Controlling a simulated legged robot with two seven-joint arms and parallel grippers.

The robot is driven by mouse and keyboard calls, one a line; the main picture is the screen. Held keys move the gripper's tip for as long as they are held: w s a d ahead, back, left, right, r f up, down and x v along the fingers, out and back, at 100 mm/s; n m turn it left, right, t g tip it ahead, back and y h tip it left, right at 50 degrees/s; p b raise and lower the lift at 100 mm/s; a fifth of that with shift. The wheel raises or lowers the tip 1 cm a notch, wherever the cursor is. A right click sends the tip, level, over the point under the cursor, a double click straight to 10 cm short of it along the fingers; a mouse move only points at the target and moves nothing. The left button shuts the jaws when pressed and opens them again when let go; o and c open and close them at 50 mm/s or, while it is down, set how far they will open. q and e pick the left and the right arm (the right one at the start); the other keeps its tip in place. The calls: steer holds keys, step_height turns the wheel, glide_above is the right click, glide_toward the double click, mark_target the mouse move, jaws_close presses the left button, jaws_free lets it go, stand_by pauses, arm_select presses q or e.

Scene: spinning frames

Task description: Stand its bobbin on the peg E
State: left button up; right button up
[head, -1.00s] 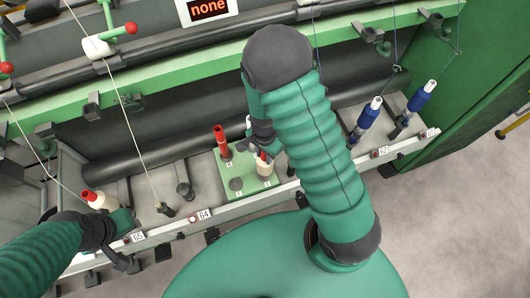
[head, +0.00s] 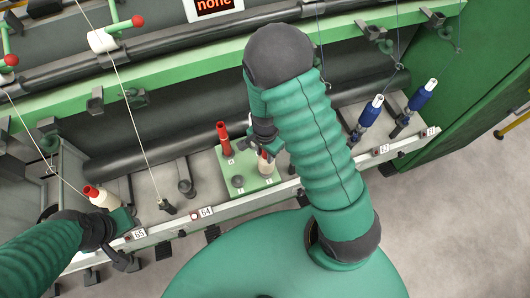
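A green peg plate (head: 233,168) sits behind the front rail. An all-red tube (head: 223,139) stands at its back left, and a short dark peg (head: 237,181) is bare at its front left. The plate's letters are too small to read. A cream bobbin with a red top (head: 266,168) is upright at the plate's right side. My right gripper (head: 268,147) is right at that bobbin's top, mostly hidden by my arm; its grip is unclear. My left gripper (head: 123,219) is beside another cream bobbin with a red top (head: 103,198), at the left; its fingers are unclear.
The rail (head: 180,224) carries number labels. Two blue bobbins (head: 372,109) (head: 423,96) stand on the right. Threads run down from above. A dark roller (head: 190,130) and a green beam (head: 190,83) lie behind, under a display (head: 213,8) reading "none".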

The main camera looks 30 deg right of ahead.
steer(key=o, duration=0.4)
steer(key=shift+d+f, duration=0.1)
steer(key=shift+d, duration=0.05)
arm_select(q)
steer(key=shift+w+d, duration=0.1)
steer(key=shift+d, duration=0.25)
arm_select(e)
steer(key=shift+d, duration=0.1)
arm_select(q)
steer(key=shift+a, duration=0.1)
arm_select(e)
steer(key=shift+w+r, duration=0.1)
steer(key=shift+r, duration=0.4)
arm_select(q)
steer(key=shift+w+p+v, duration=0.25)
steer(key=shift+p+v, duration=0.9)
steer(key=shift+p, duration=0.1)
arm_select(e)
step_height(320, 180, up, 16)
steer(key=shift+f, duration=0.1)
arm_select(q)
steer(key=shift+r, duration=0.1)
